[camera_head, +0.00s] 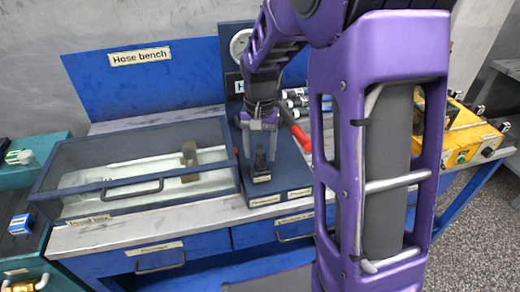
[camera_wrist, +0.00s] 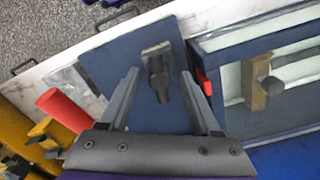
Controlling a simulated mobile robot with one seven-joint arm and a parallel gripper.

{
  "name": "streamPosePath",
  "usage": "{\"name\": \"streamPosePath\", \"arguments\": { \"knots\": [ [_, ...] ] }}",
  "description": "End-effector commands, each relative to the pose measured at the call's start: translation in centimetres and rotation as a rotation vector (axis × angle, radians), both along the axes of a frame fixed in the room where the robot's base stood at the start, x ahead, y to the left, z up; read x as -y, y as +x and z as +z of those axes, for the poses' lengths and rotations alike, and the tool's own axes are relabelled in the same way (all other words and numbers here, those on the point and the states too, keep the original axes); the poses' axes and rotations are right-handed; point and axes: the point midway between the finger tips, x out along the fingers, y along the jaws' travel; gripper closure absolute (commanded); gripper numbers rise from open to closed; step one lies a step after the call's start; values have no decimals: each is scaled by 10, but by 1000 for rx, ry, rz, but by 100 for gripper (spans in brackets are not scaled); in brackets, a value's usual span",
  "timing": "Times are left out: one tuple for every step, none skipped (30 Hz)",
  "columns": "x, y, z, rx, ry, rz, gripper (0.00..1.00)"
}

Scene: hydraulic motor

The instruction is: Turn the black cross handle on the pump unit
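The pump unit (camera_head: 292,184) is a dark blue base with an upright back panel on the bench. A small black part, seemingly the black handle (camera_head: 261,161), stands near its front left; its cross shape cannot be made out. In the wrist view the black handle (camera_wrist: 158,76) lies between the finger lines, beside a pale label plate. My gripper (camera_head: 259,152) points down over it with fingers apart. In the wrist view my gripper (camera_wrist: 160,73) is open, one finger on each side of the handle, with no visible contact. Its height above the handle is hard to judge.
A glass-topped case (camera_head: 70,165) with a wooden-ended tool stands close on the left. A red lever (camera_head: 300,135) is right of my gripper, and it shows as a red cylinder in the wrist view (camera_wrist: 62,109). A yellow unit (camera_head: 465,130) stands farther right.

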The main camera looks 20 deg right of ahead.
Motion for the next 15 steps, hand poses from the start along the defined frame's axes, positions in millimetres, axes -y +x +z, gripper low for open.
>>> {"name": "streamPosePath", "arguments": {
  "knots": [
    [0, 0, 0, 0, 0, 0, 36],
    [0, 0, 0, 0, 0, 0, 36],
    [0, 0, 0, 0, 0, 0, 36],
    [0, 0, 0, 0, 0, 0, 36],
    [0, 0, 0, 0, 0, 0, 36],
    [0, 0, 0, 0, 0, 0, 36],
    [0, 0, 0, 0, 0, 0, 36],
    [0, 0, 2, 0, 0, 0, 36],
    [0, 0, 4, 0, 0, 0, 36],
    [0, 0, 7, 1, 0, 0, 36],
    [0, 1, 10, 2, 0, 0, 36],
    [0, 1, 16, 3, 0, 0, 36],
    [0, 1, 21, 2, 0, 0, 36],
    [0, 1, 27, 4, -1, 0, 36],
    [0, 1, 36, 4, 0, 0, 36]
  ]
}}
